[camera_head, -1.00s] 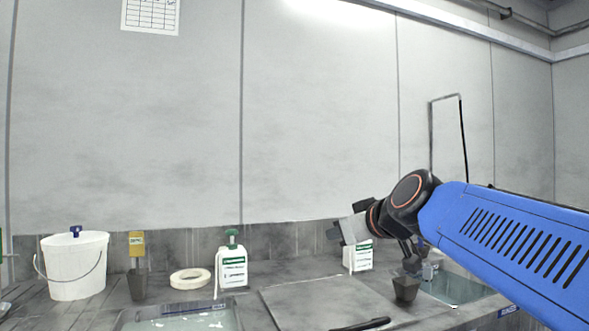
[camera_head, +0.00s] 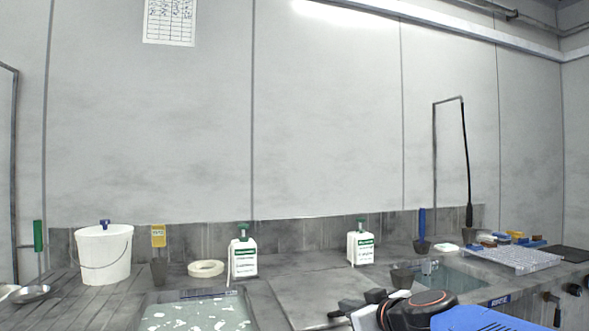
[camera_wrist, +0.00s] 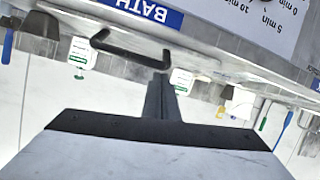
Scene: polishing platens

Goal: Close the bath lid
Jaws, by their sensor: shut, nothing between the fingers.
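The bath lid (camera_head: 320,282) is a flat grey panel on the counter, just right of an open basin (camera_head: 195,312) of cloudy water. Its black bar handle (camera_wrist: 135,48) shows in the wrist view, whose picture is upside down, near a blue BATH label (camera_wrist: 148,9). My gripper (camera_wrist: 158,82) is shut and empty, close to the handle. I cannot tell whether they touch. In the head view, my arm's dark wrist parts cover the lid's front right area, and the fingertips are hard to make out there.
A white bucket (camera_head: 103,258), a tape roll (camera_head: 206,268) and two white bottles (camera_head: 243,257) (camera_head: 360,246) stand along the back. A second basin (camera_head: 452,277) and a perforated rack (camera_head: 510,258) are at right. The lid's back half is clear.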

